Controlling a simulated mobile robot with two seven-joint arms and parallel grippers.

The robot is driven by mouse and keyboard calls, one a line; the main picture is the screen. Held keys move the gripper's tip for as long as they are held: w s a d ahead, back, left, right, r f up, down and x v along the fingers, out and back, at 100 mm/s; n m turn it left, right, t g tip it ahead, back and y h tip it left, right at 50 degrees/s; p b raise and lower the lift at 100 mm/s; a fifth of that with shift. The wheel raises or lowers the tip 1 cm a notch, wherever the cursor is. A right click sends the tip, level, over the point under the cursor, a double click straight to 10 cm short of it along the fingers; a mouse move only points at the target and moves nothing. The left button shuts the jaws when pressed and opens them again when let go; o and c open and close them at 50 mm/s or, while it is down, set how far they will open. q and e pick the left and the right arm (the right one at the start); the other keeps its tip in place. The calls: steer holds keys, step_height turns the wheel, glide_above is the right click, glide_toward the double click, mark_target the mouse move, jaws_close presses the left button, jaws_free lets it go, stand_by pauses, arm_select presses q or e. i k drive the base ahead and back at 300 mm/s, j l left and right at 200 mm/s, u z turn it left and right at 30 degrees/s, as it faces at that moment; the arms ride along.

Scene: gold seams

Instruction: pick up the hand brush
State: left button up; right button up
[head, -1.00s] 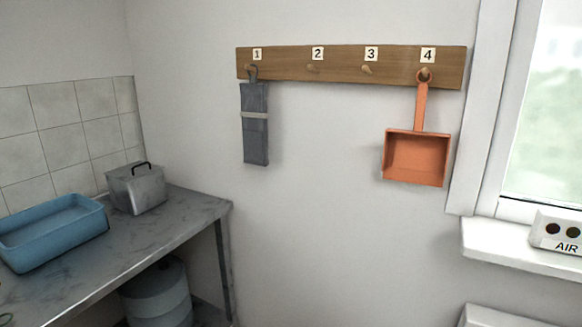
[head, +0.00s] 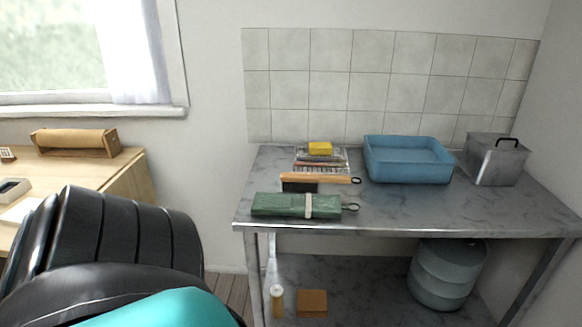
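The hand brush (head: 325,179) lies on the grey marbled table in the head view. It has a light wooden handle with a dark ring at its right end and dark bristles at its left. It lies just behind a rolled green cloth (head: 280,205) with a pale band. Neither gripper is in view. A large dark ribbed part with a teal piece, at the lower left, is my own arm.
The metal table (head: 440,209) also holds a blue basin (head: 407,174), a lidded metal box (head: 495,160) and a yellow sponge (head: 320,149) on a rack. A grey drum (head: 447,275) stands below. A wooden desk (head: 122,180) is at left. The table's front right is clear.

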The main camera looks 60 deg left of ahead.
mark_target(291, 181)
steer(key=u, duration=1.75)
steer(key=i+j+z, duration=0.15)
steer(key=i+z, duration=0.2)
steer(key=i, duration=0.3)
